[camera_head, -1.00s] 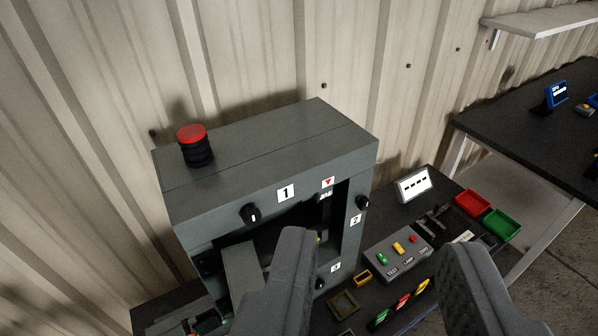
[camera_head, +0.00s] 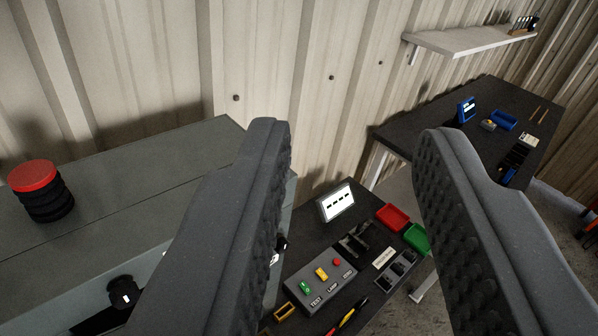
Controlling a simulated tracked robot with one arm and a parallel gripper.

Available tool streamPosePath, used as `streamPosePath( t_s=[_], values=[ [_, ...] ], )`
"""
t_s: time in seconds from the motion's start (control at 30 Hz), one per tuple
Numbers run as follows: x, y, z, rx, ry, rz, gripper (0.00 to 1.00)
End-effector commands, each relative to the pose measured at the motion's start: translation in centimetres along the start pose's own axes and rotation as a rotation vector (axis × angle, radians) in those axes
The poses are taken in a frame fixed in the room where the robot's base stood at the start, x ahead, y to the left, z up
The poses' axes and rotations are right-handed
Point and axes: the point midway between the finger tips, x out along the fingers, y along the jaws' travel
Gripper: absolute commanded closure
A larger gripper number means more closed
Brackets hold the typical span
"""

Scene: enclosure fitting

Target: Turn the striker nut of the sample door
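My gripper (camera_head: 345,150) is open and empty, its two dark ridged fingers wide apart in the foreground. The grey enclosure (camera_head: 95,240) fills the lower left, seen mostly from above. A black knob (camera_head: 123,291) shows on its front face at the bottom. Another dark knob (camera_head: 281,244) shows partly at the right edge of the left finger. The left finger hides much of the enclosure's front and right end. The sample door and its striker nut cannot be made out in this view.
A red-topped black button (camera_head: 40,190) stands on the enclosure. The dark bench holds a button box (camera_head: 322,285), a white-faced display (camera_head: 337,203), a red tray (camera_head: 392,217) and a green tray (camera_head: 417,238). A second table (camera_head: 420,130) and a shelf (camera_head: 470,42) stand behind at right.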

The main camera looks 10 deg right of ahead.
Motion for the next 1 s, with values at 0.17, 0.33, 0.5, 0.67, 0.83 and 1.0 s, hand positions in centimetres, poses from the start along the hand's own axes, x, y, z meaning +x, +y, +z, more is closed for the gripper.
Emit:
streamPosePath(
  t_s=[0.17,0.33,0.5,0.67,0.83,1.0],
  values=[
    [8.1,1.0,3.1,-0.103,0.099,0.022,0.66],
    [14.2,0.3,8.1,-0.177,0.167,-0.063,0.66],
    [18.8,-1.3,15.8,-0.198,0.187,-0.226,0.66],
    [20.7,-3.4,24.7,-0.152,0.167,-0.428,0.66],
    [20.0,-5.5,33.4,-0.038,0.123,-0.641,0.66],
    [18.1,-6.9,38.6,0.071,0.089,-0.784,0.66]
  ],
)
